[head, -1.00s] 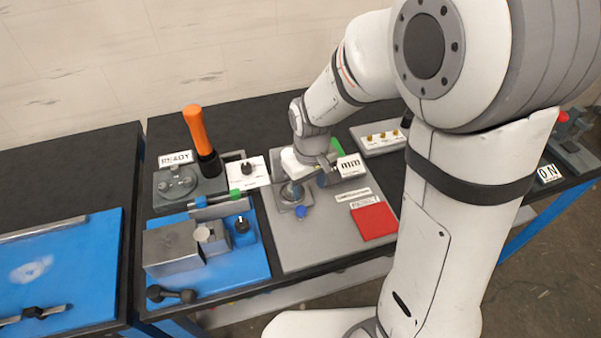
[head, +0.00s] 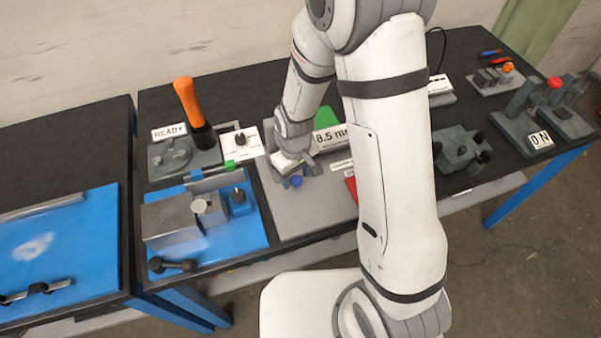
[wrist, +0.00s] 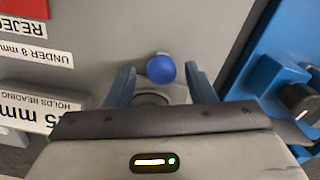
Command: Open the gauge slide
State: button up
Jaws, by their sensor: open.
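The gauge slide's blue round knob (head: 296,181) shows on the grey gauge plate (head: 300,222) just in front of my gripper. In the wrist view the blue knob (wrist: 160,69) lies between the lines of my two blue fingers, near their tips. My gripper (wrist: 160,76) is open, with a gap on each side of the knob. A round grey metal part (wrist: 152,98) shows behind the knob, partly hidden by the gripper body. In the head view my wrist hides most of the slide, and the fingertips are hard to make out.
An 8.5 mm display (head: 331,137) stands behind the gripper to the right. A red pad (head: 351,188) is partly hidden by my arm. To the left are a blue fixture plate (head: 225,240) with a grey block and an upright orange handle (head: 188,98).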

jog(key=shift+c, duration=0.2)
grip_shut()
dwell(0.4)
